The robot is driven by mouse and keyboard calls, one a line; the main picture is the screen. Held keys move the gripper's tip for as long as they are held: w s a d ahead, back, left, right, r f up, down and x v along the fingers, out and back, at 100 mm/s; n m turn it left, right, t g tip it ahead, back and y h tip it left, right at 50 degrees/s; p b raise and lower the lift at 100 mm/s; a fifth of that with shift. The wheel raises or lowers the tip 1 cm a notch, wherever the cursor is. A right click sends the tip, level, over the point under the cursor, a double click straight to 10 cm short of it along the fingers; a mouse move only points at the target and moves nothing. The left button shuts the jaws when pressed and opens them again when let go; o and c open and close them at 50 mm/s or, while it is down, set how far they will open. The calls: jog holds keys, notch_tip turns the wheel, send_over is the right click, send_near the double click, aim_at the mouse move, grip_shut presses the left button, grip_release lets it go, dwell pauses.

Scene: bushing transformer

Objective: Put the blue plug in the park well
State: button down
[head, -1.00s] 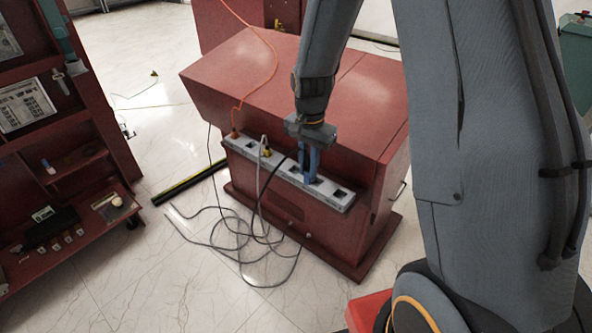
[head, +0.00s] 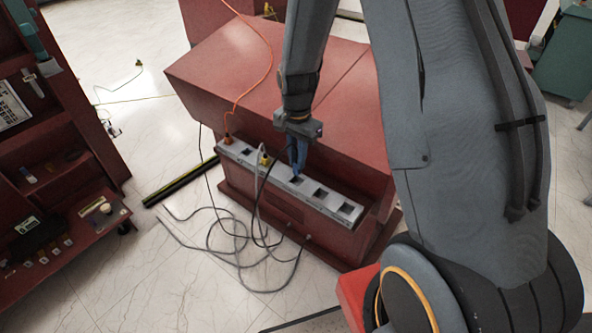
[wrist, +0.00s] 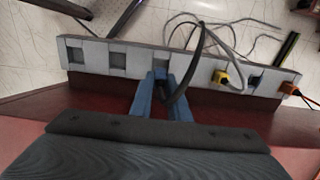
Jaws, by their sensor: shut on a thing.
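My gripper (wrist: 165,97) has blue fingers and points down at the grey socket strip (head: 333,209) on the front of the red cabinet. It is shut on the blue plug, which is mostly hidden and hard to tell from the blue fingers. A dark cable (wrist: 183,85) loops away from between the fingers. In the head view my gripper (head: 297,160) is at the third well from the right; whether the plug is inside or just above it cannot be told. Two open wells (head: 320,194) (head: 346,208) lie to its right. No label shows which is the park well.
A yellow plug (head: 264,160) and an orange plug (head: 228,139) sit in the strip to the left, with an open well (head: 246,152) between them. Grey and black cables (head: 240,240) lie looped on the floor. The sloped red cabinet top (head: 250,75) rises behind.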

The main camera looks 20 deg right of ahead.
aim_at(297, 171)
jog(key=shift+f+p, duration=0.6)
jog(key=shift+f, duration=2)
jog(key=shift+f, duration=0.1)
jog(key=c, duration=1.7)
grip_release()
notch_tip(297, 171, up, 11)
jog(key=b, duration=0.3)
jog(key=shift+s+r, duration=0.1)
jog(key=shift+r, duration=0.55)
jog(key=s+r+n, duration=0.1)
jog(key=s+n, duration=0.2)
jog(key=s, duration=0.2)
jog(key=s+r+n, duration=0.2)
jog(key=s+n, duration=0.2)
jog(key=s, duration=0.2)
jog(key=s+r+n+t, duration=0.1)
jog(key=s+r+n, duration=0.1)
jog(key=s, duration=0.4)
jog(key=shift+n, duration=0.9)
